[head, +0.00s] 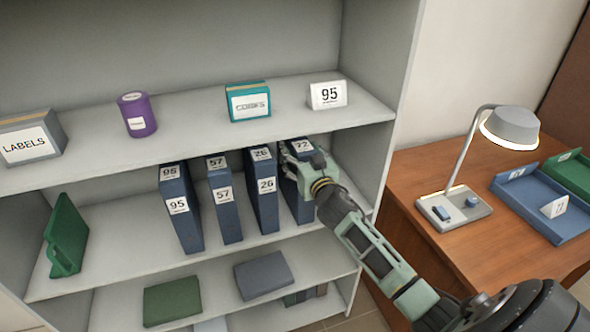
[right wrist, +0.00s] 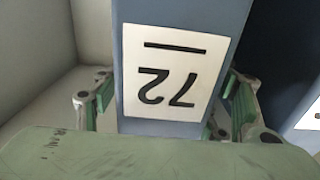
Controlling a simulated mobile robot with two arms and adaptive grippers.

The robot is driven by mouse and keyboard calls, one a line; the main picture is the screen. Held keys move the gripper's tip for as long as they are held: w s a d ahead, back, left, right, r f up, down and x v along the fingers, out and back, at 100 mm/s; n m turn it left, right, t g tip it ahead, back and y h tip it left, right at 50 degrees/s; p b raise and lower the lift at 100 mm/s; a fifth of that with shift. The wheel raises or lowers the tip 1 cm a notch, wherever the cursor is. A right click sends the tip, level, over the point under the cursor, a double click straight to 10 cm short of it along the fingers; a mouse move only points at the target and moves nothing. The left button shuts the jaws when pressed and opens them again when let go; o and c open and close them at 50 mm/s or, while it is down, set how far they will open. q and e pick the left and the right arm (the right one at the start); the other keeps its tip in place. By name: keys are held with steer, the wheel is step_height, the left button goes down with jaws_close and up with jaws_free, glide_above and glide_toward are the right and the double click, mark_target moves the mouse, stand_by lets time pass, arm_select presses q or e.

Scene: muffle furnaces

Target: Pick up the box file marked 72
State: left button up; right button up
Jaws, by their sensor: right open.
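The box file marked 72 (head: 301,204) is blue and stands upright on the middle shelf, at the right end of a row of box files. Its upper label shows 72 in the head view; my right gripper hides much of its front. In the right wrist view its white 72 label (right wrist: 170,75) appears upside down and close. My right gripper (head: 300,152) is at the file's upper front. In the right wrist view its open fingers (right wrist: 168,105) are on either side of the file. I cannot tell whether they touch it. My left gripper is not in view.
Box files marked 26 (head: 264,205), 57 (head: 224,208) and 95 (head: 181,215) stand to the left. The upper shelf (head: 190,133) is above the gripper. A desk with a lamp (head: 515,128) and blue tray (head: 535,205) is at the right.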

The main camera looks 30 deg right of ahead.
steer(key=shift+x, duration=1.1)
steer(key=shift+w, duration=0.2)
steer(key=shift+c, duration=0.3)
steer(key=c, duration=0.7)
jaws_close()
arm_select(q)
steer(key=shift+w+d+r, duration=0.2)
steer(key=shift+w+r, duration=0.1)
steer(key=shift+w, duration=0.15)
